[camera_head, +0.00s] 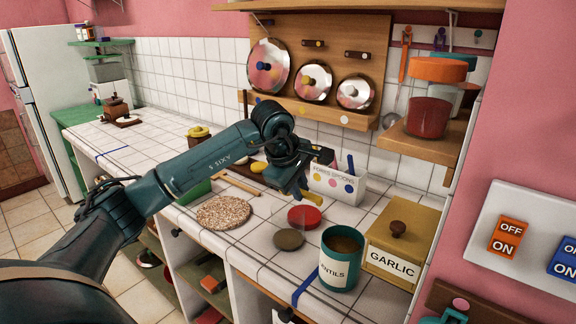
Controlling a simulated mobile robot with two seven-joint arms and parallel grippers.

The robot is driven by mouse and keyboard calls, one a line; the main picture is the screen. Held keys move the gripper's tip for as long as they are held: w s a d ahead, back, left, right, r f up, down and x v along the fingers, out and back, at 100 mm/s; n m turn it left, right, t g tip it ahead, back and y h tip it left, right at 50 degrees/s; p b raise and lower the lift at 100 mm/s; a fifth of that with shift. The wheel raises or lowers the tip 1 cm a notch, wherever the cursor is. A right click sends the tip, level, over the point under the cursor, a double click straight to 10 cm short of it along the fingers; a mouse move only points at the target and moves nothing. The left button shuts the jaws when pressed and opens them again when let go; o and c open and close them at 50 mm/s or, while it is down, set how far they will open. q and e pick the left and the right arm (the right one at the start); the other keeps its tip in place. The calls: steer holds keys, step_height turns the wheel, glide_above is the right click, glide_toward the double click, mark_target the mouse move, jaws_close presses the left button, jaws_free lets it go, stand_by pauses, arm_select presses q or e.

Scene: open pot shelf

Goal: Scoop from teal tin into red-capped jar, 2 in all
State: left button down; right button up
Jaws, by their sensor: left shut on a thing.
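The teal tin (339,275), labelled as lentils, stands open on the tiled counter at centre right, with brown contents in its mouth. A round red cap (304,216) shows just behind and left of it; I cannot clearly make out a glass jar body there. A flat olive-brown disc (289,239) lies in front of the red cap. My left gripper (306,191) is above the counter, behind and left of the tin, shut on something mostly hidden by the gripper. A small dull-yellow part (325,198) shows by the fingers. My right gripper is not in view.
A yellow garlic box (405,238) stands right of the tin. A white box with coloured dots (336,185) stands behind my gripper. A round speckled mat (223,212) lies to the left. A wooden shelf with pots (428,143) overhangs the right. The counter's front edge is close to the tin.

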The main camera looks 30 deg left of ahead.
arm_select(q)
steer(key=r+g+p, duration=0.1)
steer(key=g+p, duration=0.1)
steer(key=p, duration=0.3)
steer(key=shift+r, duration=0.3)
steer(key=shift+f+g, duration=0.3)
steer(key=shift+g, duration=1.3)
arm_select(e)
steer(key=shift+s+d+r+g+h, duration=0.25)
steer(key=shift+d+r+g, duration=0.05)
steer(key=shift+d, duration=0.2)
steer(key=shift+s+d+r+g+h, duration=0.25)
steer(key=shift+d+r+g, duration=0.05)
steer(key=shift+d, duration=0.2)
